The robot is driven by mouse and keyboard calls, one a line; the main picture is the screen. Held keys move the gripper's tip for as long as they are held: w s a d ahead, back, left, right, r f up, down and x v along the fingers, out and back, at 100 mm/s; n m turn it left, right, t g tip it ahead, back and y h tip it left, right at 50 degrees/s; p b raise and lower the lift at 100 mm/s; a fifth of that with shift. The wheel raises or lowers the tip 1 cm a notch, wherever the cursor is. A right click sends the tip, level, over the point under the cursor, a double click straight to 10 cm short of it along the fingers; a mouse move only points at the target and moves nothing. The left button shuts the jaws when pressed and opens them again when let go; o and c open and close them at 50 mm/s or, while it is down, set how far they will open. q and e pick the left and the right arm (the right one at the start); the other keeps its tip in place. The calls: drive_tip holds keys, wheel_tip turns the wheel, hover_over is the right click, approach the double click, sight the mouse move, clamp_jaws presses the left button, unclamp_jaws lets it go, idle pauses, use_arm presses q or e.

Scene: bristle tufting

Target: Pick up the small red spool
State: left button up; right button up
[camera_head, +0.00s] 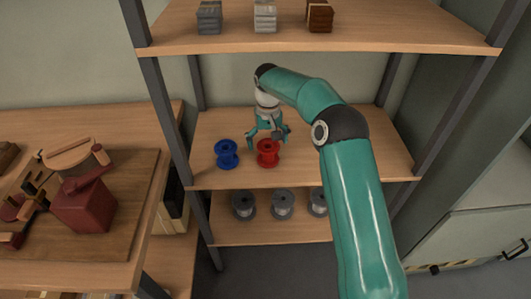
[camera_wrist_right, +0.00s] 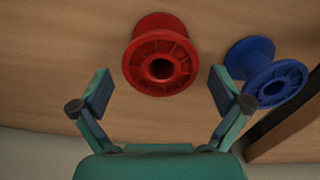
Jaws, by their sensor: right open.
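The small red spool (camera_head: 268,153) stands on the middle shelf of the rack. It also shows at the top centre of the right wrist view (camera_wrist_right: 160,58). My right gripper (camera_head: 266,141) is just above and behind it in the head view. In the right wrist view its two fingers (camera_wrist_right: 160,92) are spread wide, with the spool between and slightly beyond the tips, apparently untouched. The gripper is open and empty. My left gripper is not in view.
A blue spool (camera_head: 227,154) stands left of the red one, close to a right gripper finger in the wrist view. Grey spools (camera_head: 283,204) sit on the shelf below. Rack posts (camera_head: 166,118) flank the shelf (camera_head: 370,168). A workbench (camera_head: 140,215) is at left.

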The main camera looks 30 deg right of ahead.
drive_tip(key=f, duration=0.3)
drive_tip(key=shift+s+a+f, duration=0.2)
drive_tip(key=shift+s+f, duration=0.15)
drive_tip(key=shift+f, duration=0.4)
drive_tip(key=c, duration=1.4)
